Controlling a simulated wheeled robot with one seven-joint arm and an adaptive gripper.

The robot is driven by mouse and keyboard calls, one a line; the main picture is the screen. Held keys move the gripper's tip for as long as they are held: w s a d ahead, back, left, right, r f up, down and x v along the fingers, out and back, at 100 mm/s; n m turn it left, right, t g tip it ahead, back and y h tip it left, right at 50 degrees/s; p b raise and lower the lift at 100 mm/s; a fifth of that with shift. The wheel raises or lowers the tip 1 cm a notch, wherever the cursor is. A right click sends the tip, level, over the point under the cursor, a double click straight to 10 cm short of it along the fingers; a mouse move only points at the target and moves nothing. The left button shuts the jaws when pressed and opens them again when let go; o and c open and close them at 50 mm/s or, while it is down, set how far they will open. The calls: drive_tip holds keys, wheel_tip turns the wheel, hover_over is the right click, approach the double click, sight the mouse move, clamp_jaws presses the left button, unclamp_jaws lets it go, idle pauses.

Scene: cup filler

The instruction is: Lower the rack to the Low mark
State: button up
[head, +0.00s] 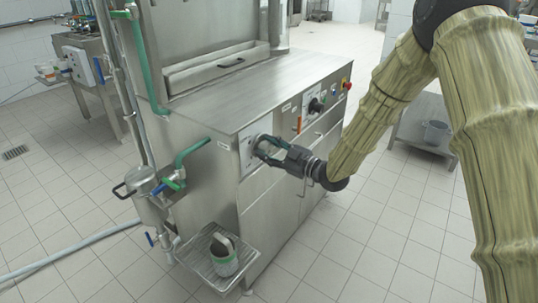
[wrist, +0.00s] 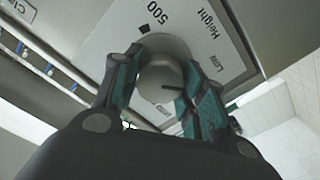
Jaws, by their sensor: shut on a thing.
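My gripper (head: 272,152) is shut on a round grey knob (wrist: 165,72) on the front of the steel machine; its dark green-padded fingers grip the knob from both sides in the wrist view (wrist: 160,85). The knob's plate (wrist: 105,45) reads "Height", "Low" and "500", with a black mark by the "500". A short dark line shows on the knob face; I cannot tell which label it points to.
The steel machine (head: 275,82) has another dial (head: 315,105) and a red button (head: 347,85) to the right of my gripper. Pipes and a canister (head: 146,198) stand at its left. A hose (head: 70,248) lies on the tiles. The floor in front is clear.

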drive_tip(key=shift+f+n+b, duration=0.1)
drive_tip(key=shift+n+b, duration=0.35)
drive_tip(key=shift+n, duration=0.25)
drive_tip(key=o, duration=1)
drive_tip(key=v, duration=1.2)
